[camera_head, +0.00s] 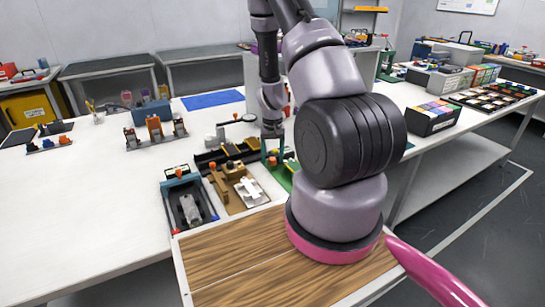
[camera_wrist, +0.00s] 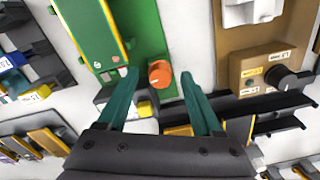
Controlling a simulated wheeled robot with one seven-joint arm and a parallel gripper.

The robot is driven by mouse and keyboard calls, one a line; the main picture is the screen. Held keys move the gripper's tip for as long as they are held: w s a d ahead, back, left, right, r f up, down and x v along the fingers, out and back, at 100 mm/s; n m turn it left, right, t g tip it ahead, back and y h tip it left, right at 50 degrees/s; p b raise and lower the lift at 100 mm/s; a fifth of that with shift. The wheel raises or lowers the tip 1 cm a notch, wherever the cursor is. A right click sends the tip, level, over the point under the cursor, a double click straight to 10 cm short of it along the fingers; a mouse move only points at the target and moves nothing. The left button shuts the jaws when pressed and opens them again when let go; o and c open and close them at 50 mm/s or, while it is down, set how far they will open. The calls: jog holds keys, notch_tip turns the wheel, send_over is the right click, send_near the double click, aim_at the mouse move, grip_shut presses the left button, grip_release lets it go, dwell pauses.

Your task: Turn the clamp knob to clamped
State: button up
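An orange round knob (camera_wrist: 160,73) sits at the lower end of a green fixture (camera_wrist: 145,25) in the wrist view. My gripper (camera_wrist: 159,82) has two teal fingers spread apart, one on each side of the knob, with gaps showing. The fingers do not appear to touch it. I cannot tell the height of the fingertips relative to the knob. In the head view my gripper (camera_head: 275,148) is over the green fixture (camera_head: 284,178) and an orange knob (camera_head: 272,160) shows near it. No label naming the clamp positions is readable.
A brown fixture (camera_wrist: 240,68) with a dark knob (camera_wrist: 278,74) stands to the right in the wrist view.

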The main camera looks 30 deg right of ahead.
notch_tip(320, 180, up, 11)
dwell(0.7)
dwell(0.3)
notch_tip(320, 180, up, 11)
jog(key=t+y, duration=0.1)
jog(key=t, duration=0.1)
send_over(272, 158)
jog(key=a, duration=0.4)
jog(key=s+a+r+t, duration=0.1)
jog(key=s+a+r, duration=0.3)
jog(key=r, duration=0.6)
jog(key=s+a+r+t, duration=0.2)
jog(key=s+a+r, duration=0.1)
jog(key=s+r, duration=0.4)
jog(key=s+a+r+t+y, duration=0.1)
jog(key=s+a+r+t, duration=0.1)
jog(key=s+r, duration=0.5)
jog(key=s, duration=0.2)
jog(key=shift+s+a, duration=0.3)
jog(key=shift+a, duration=0.1)
